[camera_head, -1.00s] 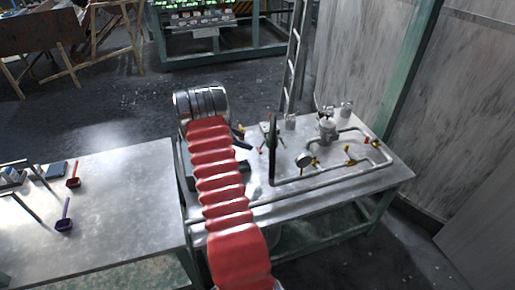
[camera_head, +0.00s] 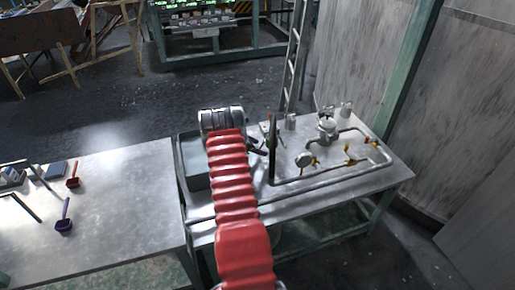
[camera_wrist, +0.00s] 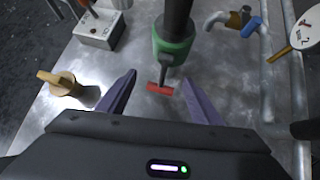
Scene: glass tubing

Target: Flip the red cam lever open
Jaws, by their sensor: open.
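The red cam lever (camera_wrist: 160,89) is a short red bar on a dark stem below a green fitting (camera_wrist: 174,40), which sits around a dark upright post (camera_wrist: 178,10). My gripper (camera_wrist: 159,78) is open, with its two purple-grey fingers on either side of the lever and gaps on both sides. I cannot tell whether its height matches the lever's. In the head view the dark post (camera_head: 273,155) stands on the metal bench, and my gripper (camera_head: 257,148) is just left of it. The lever is not clear there.
Silver pipes (camera_head: 325,175) with yellow-handled valves and a round gauge (camera_wrist: 306,28) lie right of the post. A switch box (camera_wrist: 98,30) and a wooden knob (camera_wrist: 60,82) are at the left of the wrist view. A grey tray (camera_head: 192,165) lies left of my arm.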

